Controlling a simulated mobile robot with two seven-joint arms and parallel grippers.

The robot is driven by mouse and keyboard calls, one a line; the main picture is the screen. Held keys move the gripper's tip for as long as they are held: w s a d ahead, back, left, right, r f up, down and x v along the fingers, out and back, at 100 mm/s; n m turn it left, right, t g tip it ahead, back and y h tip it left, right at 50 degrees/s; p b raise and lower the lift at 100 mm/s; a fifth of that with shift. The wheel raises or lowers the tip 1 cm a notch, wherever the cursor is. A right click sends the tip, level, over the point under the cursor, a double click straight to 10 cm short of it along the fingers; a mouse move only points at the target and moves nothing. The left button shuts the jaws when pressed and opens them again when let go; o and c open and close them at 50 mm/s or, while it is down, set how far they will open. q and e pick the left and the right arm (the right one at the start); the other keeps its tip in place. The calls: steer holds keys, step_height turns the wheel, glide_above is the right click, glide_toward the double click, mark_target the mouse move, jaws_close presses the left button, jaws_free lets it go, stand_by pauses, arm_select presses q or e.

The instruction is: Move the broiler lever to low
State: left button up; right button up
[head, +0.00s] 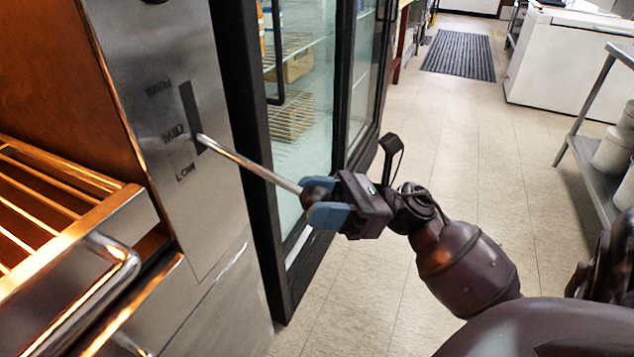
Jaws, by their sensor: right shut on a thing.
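The broiler lever (250,166) is a thin metal rod with a dark round knob (318,190) at its end. It comes out of a dark vertical slot (190,112) in the broiler's steel panel (150,60). The panel is marked HIGH, MID and LOW from top to bottom. The rod leaves the slot near its lower end, about level with or just below the MID mark (173,133) and above the LOW mark (185,172). My right gripper (318,202) is shut on the knob, with its blue fingers around it. My left gripper is not in view.
The broiler's glowing rack (50,200) and a bar handle (120,262) are at the left. A glass-door fridge (300,120) with a black frame stands behind the lever. The tiled floor (450,150) is open, with a dark mat (460,55) far back. A steel shelf (595,170) holds white tubs at the right.

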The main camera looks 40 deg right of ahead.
steer(key=shift+a+f, duration=0.1)
steer(key=shift+a, duration=0.15)
steer(key=o, duration=0.8)
steer(key=shift+o, duration=2.1)
steer(key=shift+w+a, duration=0.1)
steer(key=shift+a, duration=0.1)
steer(key=shift+d, duration=0.1)
steer(key=v, duration=1)
steer(key=shift+d, duration=0.4)
steer(key=shift+f, duration=0.1)
